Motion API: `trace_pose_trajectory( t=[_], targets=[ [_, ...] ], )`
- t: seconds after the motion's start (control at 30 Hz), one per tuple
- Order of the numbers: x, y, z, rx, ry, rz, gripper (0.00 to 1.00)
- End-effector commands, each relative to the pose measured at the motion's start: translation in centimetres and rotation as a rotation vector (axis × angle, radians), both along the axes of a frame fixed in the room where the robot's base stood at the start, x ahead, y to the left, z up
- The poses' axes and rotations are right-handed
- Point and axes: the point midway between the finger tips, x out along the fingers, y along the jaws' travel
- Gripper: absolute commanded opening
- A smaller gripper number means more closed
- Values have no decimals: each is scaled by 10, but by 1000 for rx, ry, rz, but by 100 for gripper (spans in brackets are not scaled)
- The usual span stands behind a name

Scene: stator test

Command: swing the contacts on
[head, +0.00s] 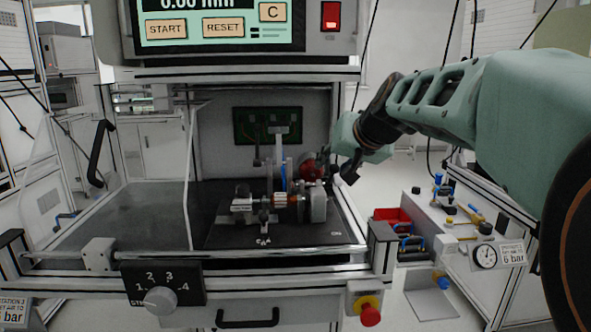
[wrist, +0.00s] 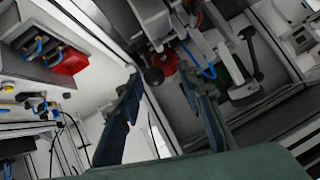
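The test fixture (head: 265,208) sits on a black plate inside the station. A copper-coloured wound part (head: 287,199) lies in it between grey metal blocks. Upright posts (head: 279,148) with blue parts rise behind it; I cannot tell which parts are the contacts. A round red part (head: 311,170) is at the fixture's right, and shows in the wrist view (wrist: 167,61). My gripper (head: 343,172) is just right of it. In the wrist view my gripper (wrist: 165,112) has its fingers wide apart, with nothing between the tips. A black ball knob (wrist: 153,76) appears beyond them, in the gap.
A clear guard panel (head: 190,180) stands left of the fixture. A metal rail (head: 200,254) runs along the front, above a rotary selector (head: 160,299). A red-and-yellow stop button (head: 369,312) is at lower right. Red bins (head: 392,217) and a gauge (head: 485,257) are on the right.

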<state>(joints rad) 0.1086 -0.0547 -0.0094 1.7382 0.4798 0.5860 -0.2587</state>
Motion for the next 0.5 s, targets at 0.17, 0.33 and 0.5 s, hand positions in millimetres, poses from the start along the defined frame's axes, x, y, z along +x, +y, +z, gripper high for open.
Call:
trace_pose_trajectory(
  t=[0.17,0.33,0.5],
  targets=[
    [1,0,35,-2,-4,0,34],
    [0,-1,63,-1,-1,0,34],
    [0,0,79,-1,2,0,34]
  ],
)
